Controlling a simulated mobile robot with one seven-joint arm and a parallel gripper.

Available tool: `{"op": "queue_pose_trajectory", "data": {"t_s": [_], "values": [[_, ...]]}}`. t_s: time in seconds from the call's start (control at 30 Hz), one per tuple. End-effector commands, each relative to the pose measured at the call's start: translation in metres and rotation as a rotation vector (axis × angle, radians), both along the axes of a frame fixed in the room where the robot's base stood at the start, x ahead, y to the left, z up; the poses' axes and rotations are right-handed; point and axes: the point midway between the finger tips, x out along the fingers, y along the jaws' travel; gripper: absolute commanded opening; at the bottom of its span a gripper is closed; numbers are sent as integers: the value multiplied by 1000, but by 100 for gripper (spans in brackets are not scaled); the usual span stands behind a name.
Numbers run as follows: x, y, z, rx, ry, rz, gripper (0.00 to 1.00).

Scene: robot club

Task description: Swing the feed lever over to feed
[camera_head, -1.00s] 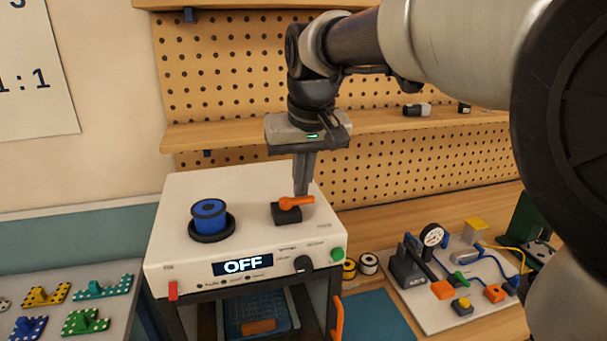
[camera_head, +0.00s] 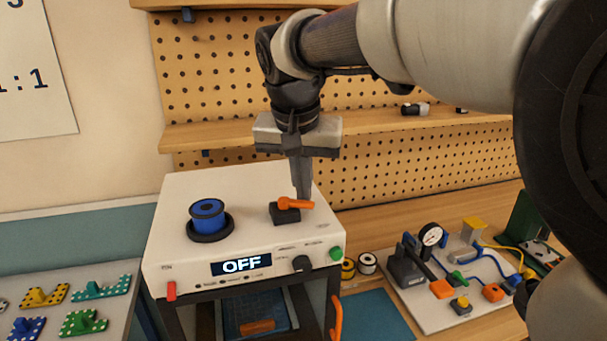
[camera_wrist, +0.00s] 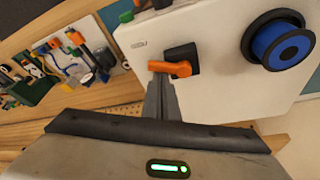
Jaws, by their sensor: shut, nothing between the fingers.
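The orange feed lever (camera_head: 296,203) sits on a black block (camera_head: 284,214) on top of the white machine (camera_head: 180,187). Its free end points right in the head view. In the wrist view the lever (camera_wrist: 170,68) points left from its black block (camera_wrist: 184,58). My gripper (camera_head: 303,196) is shut and empty, pointing down, with its fingertips right beside the lever's free end. In the wrist view the fingertips (camera_wrist: 158,80) are close against the lever; I cannot tell whether they touch it. The machine's display (camera_head: 241,265) reads OFF.
A blue spool (camera_head: 208,215) stands on the machine, left of the lever. A dark knob (camera_head: 301,263) and a green button (camera_head: 335,253) are on its front. A board with a gauge (camera_head: 432,236) is at right. A pegboard shelf (camera_head: 380,129) runs behind.

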Motion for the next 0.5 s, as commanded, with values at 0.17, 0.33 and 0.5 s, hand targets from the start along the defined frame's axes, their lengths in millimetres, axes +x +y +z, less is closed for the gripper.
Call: {"op": "queue_pose_trajectory", "data": {"t_s": [0.17, 0.33, 0.5], "values": [[-6, 0, 0, 0, -1, -166, 0], [-12, 1, 0, -1, 1, -328, 0], [-17, 2, 0, 0, 1, -490, 0]]}}
